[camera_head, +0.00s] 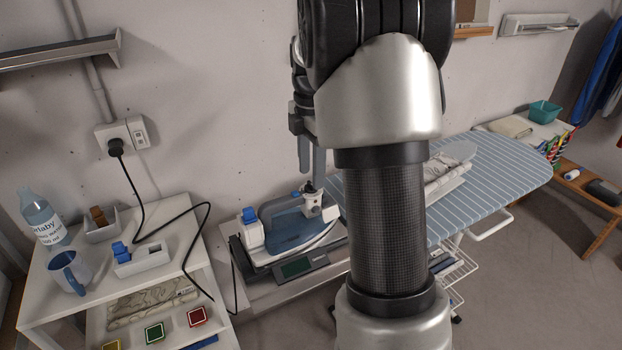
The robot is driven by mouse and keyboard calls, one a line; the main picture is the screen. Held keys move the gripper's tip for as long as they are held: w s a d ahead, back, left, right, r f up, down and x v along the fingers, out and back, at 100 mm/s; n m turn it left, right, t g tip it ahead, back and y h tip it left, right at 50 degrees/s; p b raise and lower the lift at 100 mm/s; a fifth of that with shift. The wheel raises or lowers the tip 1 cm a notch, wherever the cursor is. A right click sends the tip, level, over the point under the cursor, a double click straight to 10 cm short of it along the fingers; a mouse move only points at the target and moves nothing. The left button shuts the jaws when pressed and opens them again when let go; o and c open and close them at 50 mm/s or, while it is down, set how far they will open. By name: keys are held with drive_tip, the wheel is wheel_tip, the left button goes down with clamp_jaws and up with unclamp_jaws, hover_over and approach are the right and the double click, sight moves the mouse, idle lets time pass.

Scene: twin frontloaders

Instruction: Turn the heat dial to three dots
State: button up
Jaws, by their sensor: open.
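A blue and white iron (290,232) sits at the near left end of the ironing board (480,185), left of my arm. A small light-coloured fitting with a dark top (313,203) stands on its right part; I cannot tell if this is the heat dial. No dot marks are readable. My gripper (310,172) is open, pointing down just above this fitting. It looks empty. My forearm hides part of the gripper, and I cannot tell whether a finger touches the fitting.
A dark-screened unit (295,267) lies in front of the iron. A white side table (190,250) at left holds a bottle (42,218), a mug (68,272) and small trays. A black cord runs from the wall socket (122,136) across it. Folded cloth (445,172) lies on the board.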

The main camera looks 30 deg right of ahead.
sight(311, 186)
drive_tip(key=shift+f, duration=1.2)
drive_tip(key=c, duration=1)
drive_tip(key=shift+c, duration=0.2)
